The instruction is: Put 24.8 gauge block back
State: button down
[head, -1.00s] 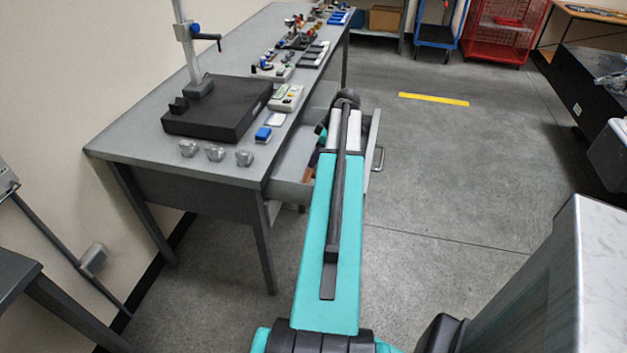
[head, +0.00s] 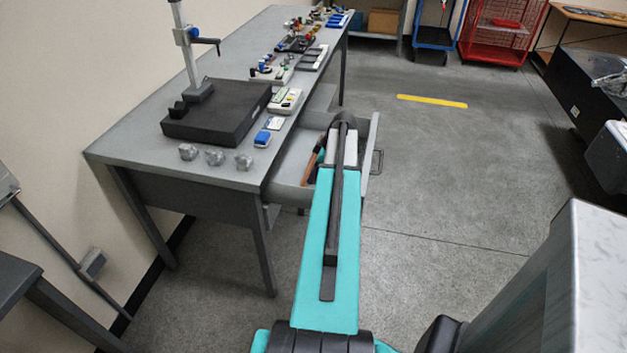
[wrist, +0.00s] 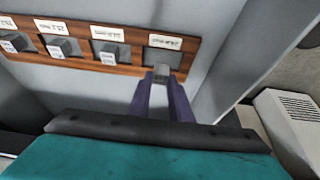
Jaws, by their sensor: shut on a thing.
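My gripper (wrist: 161,76) is shut on a small grey gauge block (wrist: 161,69) between its purple fingers in the wrist view. The block is at the front edge of an empty dark slot (wrist: 159,56) in a wooden rack (wrist: 135,68). I cannot tell whether it touches the rack. Other grey blocks sit in slots to the left, including one block (wrist: 109,51) in the neighbouring slot. The white labels above the slots are too small to read surely. In the head view, the rack (head: 311,167) shows partly in the open drawer (head: 292,170), and my arm hides the gripper.
The drawer's side wall (wrist: 222,50) rises close to the right of my gripper. The bench (head: 235,178) holds a black surface plate (head: 216,112), clear weights, a blue box (head: 262,138) and several instruments. The floor right of the drawer is clear.

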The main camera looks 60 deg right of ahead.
jog(key=shift+f, duration=1.5)
jog(key=shift+f, duration=0.15)
jog(key=c, duration=1.9)
grip_release()
jog(key=shift+r, duration=0.25)
jog(key=b+v, duration=0.1)
jog(key=v, duration=1.1)
